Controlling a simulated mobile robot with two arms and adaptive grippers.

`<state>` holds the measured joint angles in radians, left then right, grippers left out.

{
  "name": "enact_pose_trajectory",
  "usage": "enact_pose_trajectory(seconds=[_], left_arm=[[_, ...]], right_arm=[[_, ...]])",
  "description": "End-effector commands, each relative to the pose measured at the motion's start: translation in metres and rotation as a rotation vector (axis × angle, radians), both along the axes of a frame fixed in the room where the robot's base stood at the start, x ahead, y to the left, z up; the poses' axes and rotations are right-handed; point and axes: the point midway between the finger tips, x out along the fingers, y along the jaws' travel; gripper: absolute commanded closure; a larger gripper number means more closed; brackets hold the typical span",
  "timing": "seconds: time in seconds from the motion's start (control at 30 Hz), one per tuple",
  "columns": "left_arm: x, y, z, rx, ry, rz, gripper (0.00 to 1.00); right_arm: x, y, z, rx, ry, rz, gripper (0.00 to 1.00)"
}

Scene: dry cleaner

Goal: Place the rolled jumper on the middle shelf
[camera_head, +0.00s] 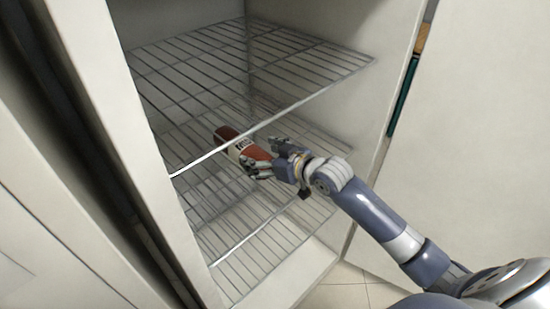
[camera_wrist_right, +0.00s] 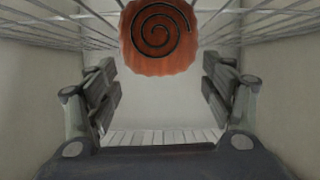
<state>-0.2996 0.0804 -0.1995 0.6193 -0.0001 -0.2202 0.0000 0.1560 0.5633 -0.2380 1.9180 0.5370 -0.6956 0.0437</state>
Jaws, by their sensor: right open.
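The rolled jumper (camera_head: 241,148) is a red-brown roll with a pale printed band. It lies inside the cabinet, seen partly through the top wire shelf, and appears to rest on the middle shelf (camera_head: 183,142). Its spiral end (camera_wrist_right: 158,38) shows at the top centre of the right wrist view. My right gripper (camera_head: 262,160) is at the near end of the roll; its open fingers (camera_wrist_right: 160,90) stand apart with no cloth visibly pinched between them. Exact contact with the roll is hard to tell. My left gripper is out of view.
The top wire shelf (camera_head: 290,67) spans above the roll, and its front edge crosses the view near my gripper. A lower wire shelf (camera_head: 262,250) lies below. Cabinet walls (camera_head: 120,120) close in on both sides. An open door panel (camera_head: 480,130) stands at the right.

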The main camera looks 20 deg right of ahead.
Motion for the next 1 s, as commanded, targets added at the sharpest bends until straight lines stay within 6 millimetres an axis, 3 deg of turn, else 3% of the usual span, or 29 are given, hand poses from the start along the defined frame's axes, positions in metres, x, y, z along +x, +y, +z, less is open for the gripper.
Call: enact_pose_trajectory(seconds=[0.2,0.37,1.0], left_arm=[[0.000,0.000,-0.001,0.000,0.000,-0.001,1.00],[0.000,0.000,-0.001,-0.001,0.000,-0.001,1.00],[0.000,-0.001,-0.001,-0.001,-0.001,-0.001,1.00]], right_arm=[[-0.034,-0.012,0.013,-0.002,0.000,0.001,0.25],[-0.048,-0.017,0.019,0.000,0.001,0.000,0.25],[-0.052,-0.019,0.022,0.001,0.000,0.000,0.25]])
